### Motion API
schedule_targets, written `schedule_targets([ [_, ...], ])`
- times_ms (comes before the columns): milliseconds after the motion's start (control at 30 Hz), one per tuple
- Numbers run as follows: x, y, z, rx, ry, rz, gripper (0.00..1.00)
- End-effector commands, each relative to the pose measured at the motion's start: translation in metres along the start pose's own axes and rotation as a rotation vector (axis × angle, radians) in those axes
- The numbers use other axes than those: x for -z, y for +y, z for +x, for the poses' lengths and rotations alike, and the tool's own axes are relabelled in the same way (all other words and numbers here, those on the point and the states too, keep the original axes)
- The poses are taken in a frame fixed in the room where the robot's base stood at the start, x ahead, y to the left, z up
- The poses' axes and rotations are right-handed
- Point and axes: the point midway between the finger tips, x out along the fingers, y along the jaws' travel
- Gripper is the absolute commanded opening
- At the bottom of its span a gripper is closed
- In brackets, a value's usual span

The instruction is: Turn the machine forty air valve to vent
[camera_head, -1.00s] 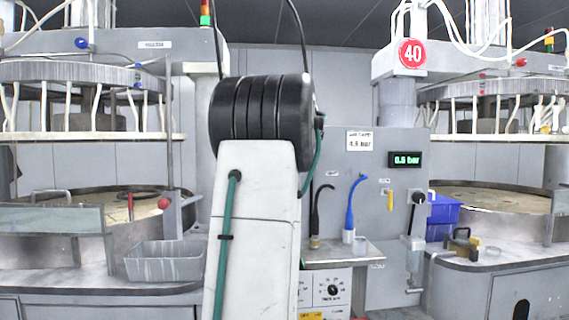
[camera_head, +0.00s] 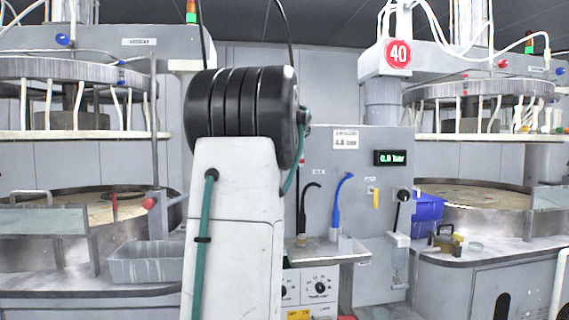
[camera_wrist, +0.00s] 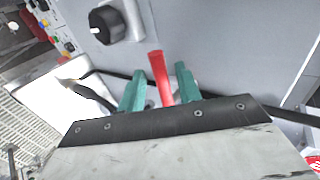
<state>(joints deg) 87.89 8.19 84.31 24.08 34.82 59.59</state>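In the wrist view a red lever handle (camera_wrist: 160,76) stands out from a grey panel (camera_wrist: 225,45). My gripper (camera_wrist: 160,88) is open, with one green finger on each side of the red handle and a gap visible on both sides. A black knob (camera_wrist: 108,25) with a white mark is on the panel beyond the left finger. The lever's base and any position marks are hidden. In the head view my arm hides the gripper and the red lever. The round red 40 sign (camera_head: 398,54) hangs on the right machine.
The grey cabinet carries a green-lit bar display (camera_head: 390,157), a yellow handle (camera_head: 375,198) and a black-ended lever (camera_head: 402,195). A small shelf (camera_head: 335,250) with black and blue hoses juts out. A blue bin (camera_head: 428,208) and a grey tray (camera_head: 146,263) stand on counters.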

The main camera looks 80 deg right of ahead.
Motion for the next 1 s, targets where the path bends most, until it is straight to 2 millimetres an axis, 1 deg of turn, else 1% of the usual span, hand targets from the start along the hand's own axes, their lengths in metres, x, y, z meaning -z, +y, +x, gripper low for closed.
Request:
schedule_targets([
  [33,0.0,-0.001,-0.011,0.004,0.002,0.0,0.34],
  [200,0.0,-0.001,-0.04,0.004,0.002,0.0,0.34],
  [367,0.0,-0.001,-0.057,0.003,0.001,-0.001,0.34],
  [500,0.0,0.0,-0.061,0.001,0.001,0.0,0.34],
  [1000,0.0,-0.001,-0.061,0.002,0.001,-0.001,0.34],
])
